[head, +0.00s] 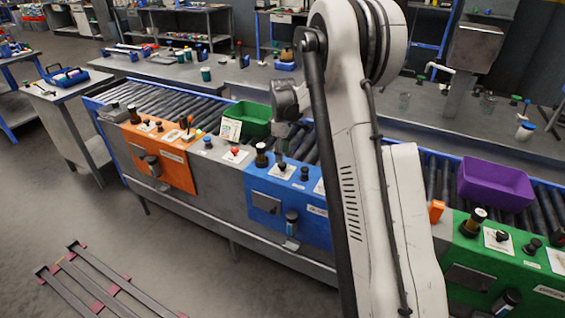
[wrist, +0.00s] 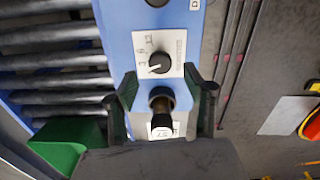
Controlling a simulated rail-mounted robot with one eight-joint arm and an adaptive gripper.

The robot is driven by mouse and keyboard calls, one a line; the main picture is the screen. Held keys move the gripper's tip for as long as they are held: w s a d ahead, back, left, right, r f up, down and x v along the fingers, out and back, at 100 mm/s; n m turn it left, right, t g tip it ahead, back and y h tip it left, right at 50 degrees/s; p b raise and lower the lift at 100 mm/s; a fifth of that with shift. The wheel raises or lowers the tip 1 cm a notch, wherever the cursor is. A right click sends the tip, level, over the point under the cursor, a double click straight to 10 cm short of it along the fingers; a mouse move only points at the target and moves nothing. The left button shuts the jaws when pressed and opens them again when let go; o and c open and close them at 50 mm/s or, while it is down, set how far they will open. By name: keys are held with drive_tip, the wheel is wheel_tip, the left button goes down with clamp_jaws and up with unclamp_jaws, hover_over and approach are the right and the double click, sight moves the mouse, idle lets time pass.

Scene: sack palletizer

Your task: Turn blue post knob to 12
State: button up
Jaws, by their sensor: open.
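The blue post (head: 262,200) stands at the front of the roller conveyor. Its knob (wrist: 159,62) is black with a pale pointer line, on a white plate marked with numbers including 12, 6 and 3. The pointer appears turned to the lower left, away from the 12; its exact setting is hard to read. My gripper (wrist: 160,76) is open and empty above the post. Its fingertips lie either side of and just below the knob in the wrist view, apart from it.
A dark cylinder (wrist: 161,99) stands between my fingers, near the knob. A black button (head: 304,173) is on the knob's other side. A green bin (head: 246,119) is on the rollers behind. Orange (head: 172,172) and green (head: 475,262) posts flank the blue one.

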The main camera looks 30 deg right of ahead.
sight(282, 167)
drive_tip(key=shift+f, duration=2.1)
drive_tip(key=c, duration=1.1)
